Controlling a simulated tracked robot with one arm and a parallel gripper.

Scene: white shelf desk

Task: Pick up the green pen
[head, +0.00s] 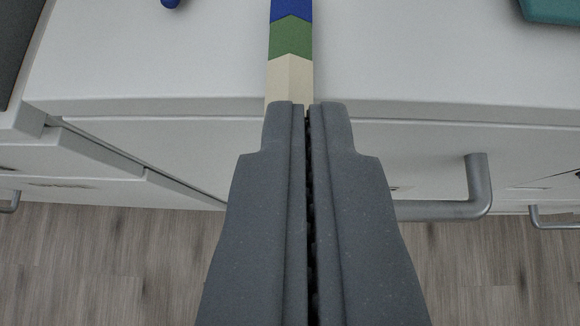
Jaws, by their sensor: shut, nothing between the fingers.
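My gripper (306,112) is shut and empty, in the middle of the head view. Its fingertips show against the front edge of the white desk top (420,60). No green pen can be made out clearly. A long straight strip (291,40) with blue, green and cream chevron bands runs from the top edge of the view down to behind the fingertips. Its near end is hidden by them, and I cannot tell whether they touch it.
A blue rounded tip (171,3) is cut off at the top left. A teal object (551,10) lies at the top right, a dark grey one (15,45) at the left edge. Drawers with a metal handle (478,190) are below the desk edge, above a wooden floor (100,260).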

